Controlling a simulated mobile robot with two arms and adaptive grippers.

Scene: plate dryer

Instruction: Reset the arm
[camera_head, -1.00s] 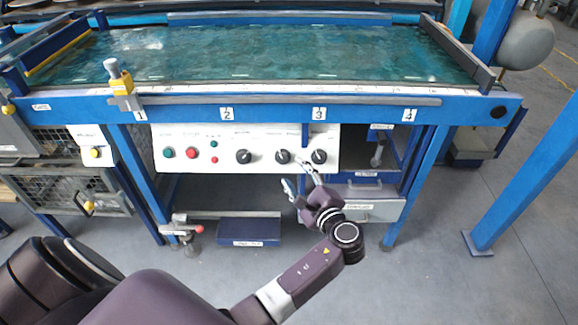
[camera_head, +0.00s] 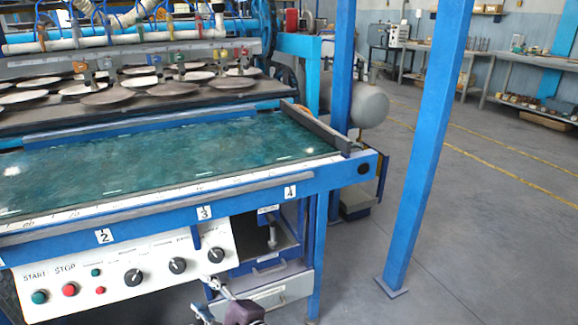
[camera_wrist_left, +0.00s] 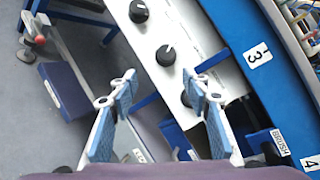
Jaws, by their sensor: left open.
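My left gripper (camera_head: 208,297) is at the bottom edge of the head view, below the right end of the white control panel (camera_head: 115,272). In the left wrist view its two blue-padded fingers (camera_wrist_left: 158,88) are spread apart with nothing between them. The panel carries a green START button (camera_head: 39,297), a red STOP button (camera_head: 69,290) and several black knobs. The rightmost knob (camera_head: 216,255) is closest to the gripper, and the middle knob (camera_wrist_left: 166,55) shows beyond the fingertips in the wrist view. Most of my left arm is below the head view. My right gripper is not in view.
The blue-framed machine has a green-blue top (camera_head: 150,160) and a rack of round plates (camera_head: 107,95) behind it. A blue post (camera_head: 425,150) stands to the right. A grey drawer box (camera_head: 275,292) is below the panel. The floor (camera_head: 490,240) at right is clear.

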